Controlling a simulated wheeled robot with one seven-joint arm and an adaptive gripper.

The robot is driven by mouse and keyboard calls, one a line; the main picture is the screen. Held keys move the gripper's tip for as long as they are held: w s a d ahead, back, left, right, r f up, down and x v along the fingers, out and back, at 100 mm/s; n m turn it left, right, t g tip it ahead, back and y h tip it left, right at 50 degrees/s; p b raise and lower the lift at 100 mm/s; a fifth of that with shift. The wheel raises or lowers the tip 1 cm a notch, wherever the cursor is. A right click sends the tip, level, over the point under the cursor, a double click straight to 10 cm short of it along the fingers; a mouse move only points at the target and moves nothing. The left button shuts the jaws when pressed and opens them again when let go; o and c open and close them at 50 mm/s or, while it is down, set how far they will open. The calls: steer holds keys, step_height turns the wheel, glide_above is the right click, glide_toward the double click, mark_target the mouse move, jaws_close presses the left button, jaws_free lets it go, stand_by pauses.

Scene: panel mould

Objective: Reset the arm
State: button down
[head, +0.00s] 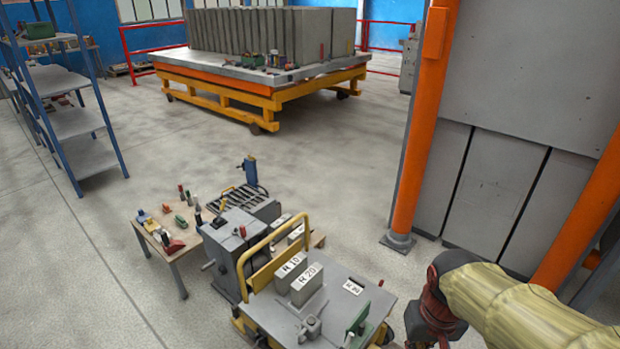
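My arm reaches in from the lower right in the head view, with a pale yellow sleeve and a dark red wrist section. It bends down and runs out of the bottom edge, to the right of the grey-topped cart (345,287). My gripper itself is not visible, so its fingers and anything in them are hidden. I see no contact between the visible part of the arm and the cart.
Blocks marked R 10 (290,272) and R 20 (306,285) stand on the cart. A small table (150,240) with tools adjoins it. An orange post (420,130) rises nearby. A yellow-framed trolley (245,104) and blue shelving (90,90) stand behind. The floor between is clear.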

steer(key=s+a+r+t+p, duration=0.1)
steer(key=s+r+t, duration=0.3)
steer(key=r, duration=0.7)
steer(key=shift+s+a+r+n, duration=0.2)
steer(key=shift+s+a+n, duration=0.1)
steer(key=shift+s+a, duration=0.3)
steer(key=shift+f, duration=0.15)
